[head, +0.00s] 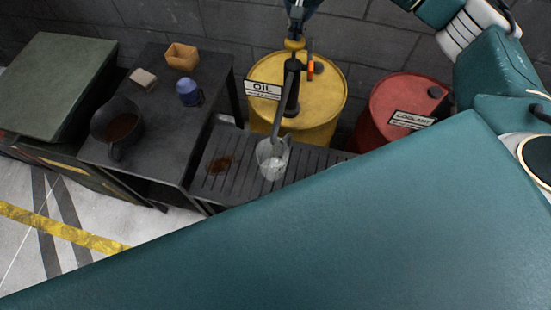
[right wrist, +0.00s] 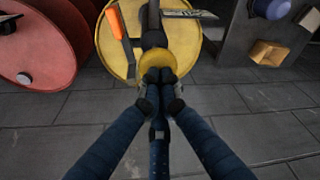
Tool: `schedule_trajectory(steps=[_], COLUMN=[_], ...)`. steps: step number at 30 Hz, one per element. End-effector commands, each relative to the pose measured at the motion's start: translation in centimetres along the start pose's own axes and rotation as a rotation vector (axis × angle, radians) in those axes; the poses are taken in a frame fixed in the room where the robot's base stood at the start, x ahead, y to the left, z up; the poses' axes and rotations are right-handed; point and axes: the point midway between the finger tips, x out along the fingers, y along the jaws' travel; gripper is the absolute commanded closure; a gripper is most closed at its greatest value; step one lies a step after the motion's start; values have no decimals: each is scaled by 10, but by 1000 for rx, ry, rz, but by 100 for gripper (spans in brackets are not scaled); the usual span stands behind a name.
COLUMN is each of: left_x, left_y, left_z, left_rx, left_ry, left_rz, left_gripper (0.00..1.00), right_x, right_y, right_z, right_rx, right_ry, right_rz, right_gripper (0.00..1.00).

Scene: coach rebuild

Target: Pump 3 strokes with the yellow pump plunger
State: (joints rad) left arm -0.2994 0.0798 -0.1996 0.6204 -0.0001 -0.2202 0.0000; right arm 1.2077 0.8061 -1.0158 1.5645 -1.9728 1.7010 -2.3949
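The pump stands upright on the yellow oil drum (head: 325,112). Its yellow plunger (head: 294,44) is at the top of the dark pump body (head: 292,92), and its spout hangs over a clear jug (head: 272,160). My right gripper (head: 299,10) comes from above at the top edge of the head view. In the right wrist view its fingertips (right wrist: 159,76) are closed together on the yellow plunger (right wrist: 156,58), partly covering it. An orange lever (head: 311,66) is beside the pump. My left gripper is not in view.
A red coolant drum (head: 395,92) stands to the right. The jug stands on a slatted tray (head: 225,185) with a brown stain. A dark bench (head: 150,120) at left holds a blue container (head: 189,92), a tan box (head: 182,56) and a dark pan (head: 116,122). My arm covers the lower right.

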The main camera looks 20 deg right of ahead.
Motion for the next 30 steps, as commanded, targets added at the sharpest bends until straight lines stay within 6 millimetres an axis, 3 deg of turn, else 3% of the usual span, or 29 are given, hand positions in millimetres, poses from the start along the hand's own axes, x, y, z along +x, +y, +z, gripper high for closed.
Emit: schedule_trajectory(steps=[30], left_x=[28], left_y=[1], left_z=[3], left_rx=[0], left_ry=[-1], left_rz=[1], left_gripper=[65], right_x=[39], right_y=[0], right_z=[10], right_rx=[-1], right_ry=[-9], right_rz=[1], right_gripper=[100])
